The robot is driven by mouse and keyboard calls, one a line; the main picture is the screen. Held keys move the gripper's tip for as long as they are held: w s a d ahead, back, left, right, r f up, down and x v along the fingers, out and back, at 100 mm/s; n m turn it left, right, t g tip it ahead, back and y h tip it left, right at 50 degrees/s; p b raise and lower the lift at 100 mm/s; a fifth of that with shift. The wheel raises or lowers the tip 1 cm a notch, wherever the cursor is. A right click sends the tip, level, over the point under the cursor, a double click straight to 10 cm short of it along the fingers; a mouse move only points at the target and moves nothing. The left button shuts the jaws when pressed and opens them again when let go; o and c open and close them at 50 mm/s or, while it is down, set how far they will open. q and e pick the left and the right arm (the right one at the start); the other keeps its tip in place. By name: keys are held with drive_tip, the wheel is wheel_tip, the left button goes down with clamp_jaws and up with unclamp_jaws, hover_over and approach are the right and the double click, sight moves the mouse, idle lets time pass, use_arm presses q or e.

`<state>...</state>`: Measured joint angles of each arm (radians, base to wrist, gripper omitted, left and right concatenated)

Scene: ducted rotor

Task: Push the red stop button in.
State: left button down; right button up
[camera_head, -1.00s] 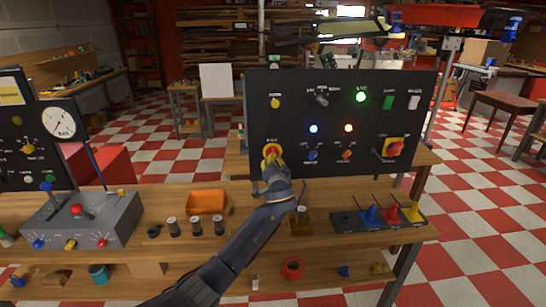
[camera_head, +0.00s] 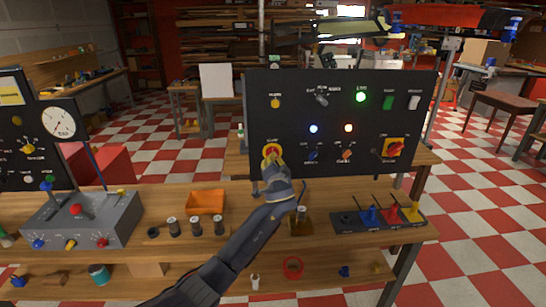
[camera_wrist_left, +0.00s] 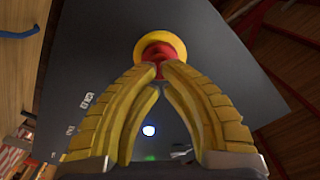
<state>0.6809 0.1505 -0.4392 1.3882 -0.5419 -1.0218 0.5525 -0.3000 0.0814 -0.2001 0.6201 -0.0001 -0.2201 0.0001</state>
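The red stop button (camera_wrist_left: 158,50) sits in a round yellow collar (camera_wrist_left: 179,42) on the upright dark panel in the left wrist view. In the head view the button (camera_head: 272,151) is at the panel's lower left, partly covered by my left gripper. My left gripper (camera_head: 270,160) is in front of it. Its yellow fingers lean together, their tips close together at the button's front in the left wrist view (camera_wrist_left: 161,68). They look shut, with nothing held. Whether the tips press on the button, and how deep it sits, I cannot tell. My right gripper is not in view.
The dark panel (camera_head: 335,105) also carries lit lamps, knobs and a red-yellow rotary switch (camera_head: 394,148). A grey control box (camera_head: 83,222) and orange tray (camera_head: 205,201) stand left on the bench. A rack of coloured pieces (camera_head: 380,220) stands right.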

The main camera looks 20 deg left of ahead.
use_arm(q)
drive_tip(key=shift+x, duration=1.25)
idle(1.5)
drive_tip(key=v, duration=0.7)
idle(0.7)
idle(0.4)
